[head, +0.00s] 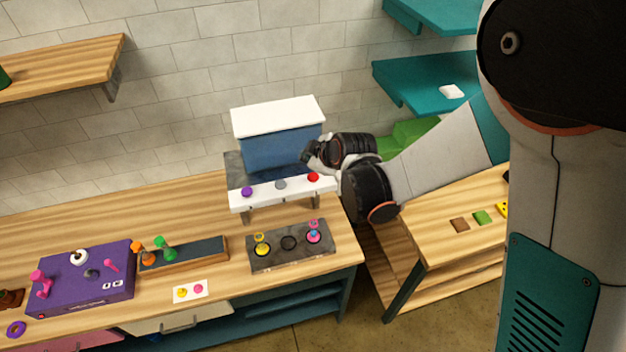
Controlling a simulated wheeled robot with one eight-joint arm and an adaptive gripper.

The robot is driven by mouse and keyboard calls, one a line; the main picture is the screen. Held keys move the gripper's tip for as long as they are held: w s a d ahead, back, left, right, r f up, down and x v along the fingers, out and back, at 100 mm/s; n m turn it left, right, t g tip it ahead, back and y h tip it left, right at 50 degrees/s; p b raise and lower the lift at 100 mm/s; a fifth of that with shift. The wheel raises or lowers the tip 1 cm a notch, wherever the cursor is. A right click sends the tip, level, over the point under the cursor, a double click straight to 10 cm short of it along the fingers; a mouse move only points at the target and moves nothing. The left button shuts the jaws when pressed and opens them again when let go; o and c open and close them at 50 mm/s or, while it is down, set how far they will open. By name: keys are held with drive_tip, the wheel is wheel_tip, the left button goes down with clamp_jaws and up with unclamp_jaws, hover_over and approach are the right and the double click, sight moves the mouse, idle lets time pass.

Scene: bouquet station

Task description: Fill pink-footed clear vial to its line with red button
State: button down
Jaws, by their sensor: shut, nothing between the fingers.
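The dispenser has a blue tank (275,151) with a white lid and a white front panel (264,196). Purple (247,191), grey (280,184) and red (313,177) buttons sit on the panel from left to right. The pink-footed vial (313,235) stands at the right end of a dark grey rack (290,259) in front of the dispenser. Its clear body, line and fill level are too small to make out. My gripper (309,157) is shut and empty, beside the tank's right side and above the red button, seemingly not touching it.
A yellow-footed vial (261,246) stands at the rack's left, with an empty ring (289,243) between. A card (190,291) with yellow and pink dots lies in front. A purple box (82,278) and a slate-topped tray (184,255) are left. A side table (455,254) stands right.

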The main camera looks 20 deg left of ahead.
sight(310, 178)
drive_tip(key=shift+f+b, duration=1.4)
drive_tip(key=shift+f, duration=0.4)
drive_tip(key=shift+f, duration=0.15)
drive_tip(key=shift+f+b, duration=0.25)
drive_tip(key=shift+b, duration=0.4)
drive_tip(key=shift+f+b, duration=0.55)
drive_tip(key=shift+b, duration=0.05)
idle(0.6)
drive_tip(key=shift+r, duration=0.1)
drive_tip(key=shift+r+p, duration=0.45)
drive_tip(key=shift+r, duration=0.45)
drive_tip(key=shift+r+p, duration=1.3)
drive_tip(key=shift+r, duration=1.25)
